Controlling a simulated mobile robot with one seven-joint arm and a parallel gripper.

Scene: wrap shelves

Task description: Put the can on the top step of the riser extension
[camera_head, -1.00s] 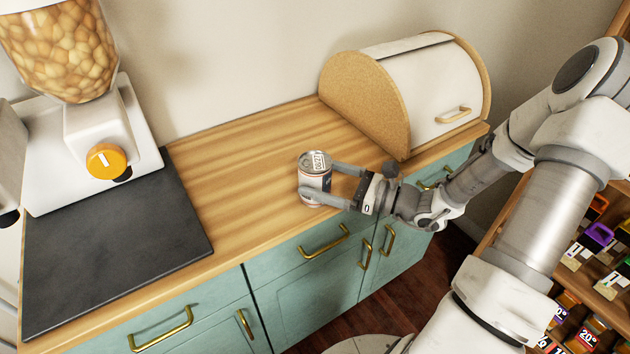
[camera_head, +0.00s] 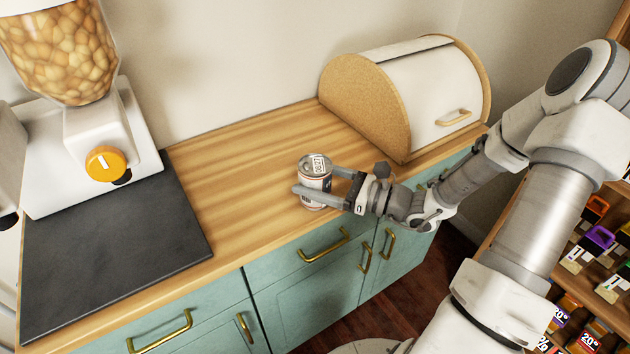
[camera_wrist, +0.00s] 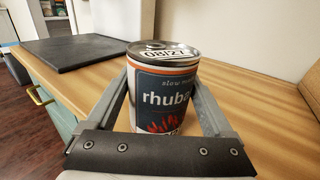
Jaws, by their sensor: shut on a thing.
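The can (camera_head: 316,174), with a silver lid and a dark and white label, stands upright at the front part of the wooden counter (camera_head: 245,165). It also shows in the wrist view (camera_wrist: 165,85), where part of the label reads "rhuba". My gripper (camera_head: 322,184) reaches in from the right at the can's lower half, with one finger on each side. It is shut on the can. In the wrist view the fingers (camera_wrist: 165,95) flank the can. I cannot tell if the can's base touches the counter. No riser extension can be made out in these views.
A bread box (camera_head: 395,95) stands at the back right of the counter. A dark slab (camera_head: 110,250) lies at the left, with a white dispenser (camera_head: 95,135) behind it. Green drawers (camera_head: 310,270) are below. A shelf of small goods (camera_head: 600,240) stands at the far right.

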